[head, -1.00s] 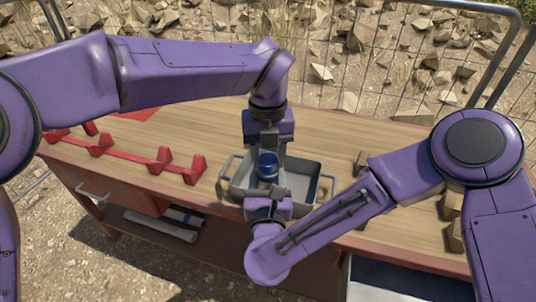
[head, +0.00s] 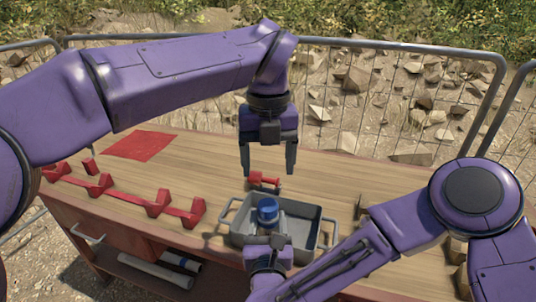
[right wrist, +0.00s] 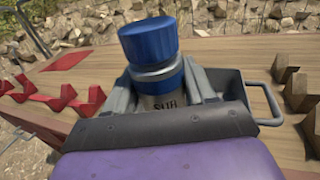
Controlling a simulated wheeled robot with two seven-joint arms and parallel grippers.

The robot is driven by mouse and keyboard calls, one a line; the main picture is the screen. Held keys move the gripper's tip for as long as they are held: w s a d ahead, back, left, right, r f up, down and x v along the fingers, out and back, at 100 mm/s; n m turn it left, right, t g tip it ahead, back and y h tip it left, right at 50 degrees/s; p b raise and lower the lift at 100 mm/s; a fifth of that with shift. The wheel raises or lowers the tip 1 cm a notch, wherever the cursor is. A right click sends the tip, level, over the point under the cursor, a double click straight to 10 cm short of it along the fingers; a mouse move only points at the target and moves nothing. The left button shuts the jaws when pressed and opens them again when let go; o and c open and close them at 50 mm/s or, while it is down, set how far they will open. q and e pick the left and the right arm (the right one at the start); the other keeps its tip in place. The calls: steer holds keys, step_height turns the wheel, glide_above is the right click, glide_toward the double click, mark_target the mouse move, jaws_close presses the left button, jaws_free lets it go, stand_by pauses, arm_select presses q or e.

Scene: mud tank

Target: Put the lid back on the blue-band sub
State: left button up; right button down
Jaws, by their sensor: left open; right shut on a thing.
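The blue-band sub stands in the grey tray (head: 306,255). It is a grey cylinder marked "SUB" (right wrist: 163,103) with a blue band (right wrist: 158,78). The blue lid (head: 267,208) sits on its top; it also shows in the right wrist view (right wrist: 148,40). A grey ring shows between lid and band, and I cannot tell how tightly the lid is seated. My right gripper (head: 268,240) is shut on the sub's body from the front, hiding its lower part. My left gripper (head: 268,168) is open and empty, pointing down above and behind the lid, apart from it.
A small red object (head: 264,179) lies on the wooden bench (head: 350,180) behind the tray. A red rack (head: 130,197) and a red mat (head: 138,146) are at the left. Brown blocks (right wrist: 298,90) stand at the right. A wire fence stands behind.

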arm_select(q)
steer(key=shift+r, duration=0.85)
arm_select(e)
steer(key=shift+s+r, duration=0.1)
steer(key=shift+w, duration=0.2)
arm_select(q)
steer(key=w+a+f+m+t+y, duration=0.2)
steer(key=a+f+m+y, duration=0.35)
steer(key=a+f, duration=0.9)
steer(key=w+a+f+m+t+y, duration=0.2)
steer(key=a+f+m+y, duration=0.35)
steer(key=a+f, duration=0.85)
steer(key=s+a+f+m+t+h, duration=0.3)
steer(key=s+f+m, duration=1.05)
steer(key=f, duration=0.35)
arm_select(e)
steer(key=shift+a, duration=0.1)
arm_select(q)
steer(key=s+f+m+g+h, duration=0.2)
steer(key=s+f, duration=0.1)
steer(key=s, duration=0.6)
steer(key=s+d+f+m+g+h, duration=0.1)
steer(key=s+f+m+h, duration=0.1)
steer(key=s, duration=0.7)
steer(key=shift+s+d+f+m+g+h, duration=0.15)
steer(key=shift+s+f+m+g+h, duration=0.25)
steer(key=shift+m, duration=0.45)
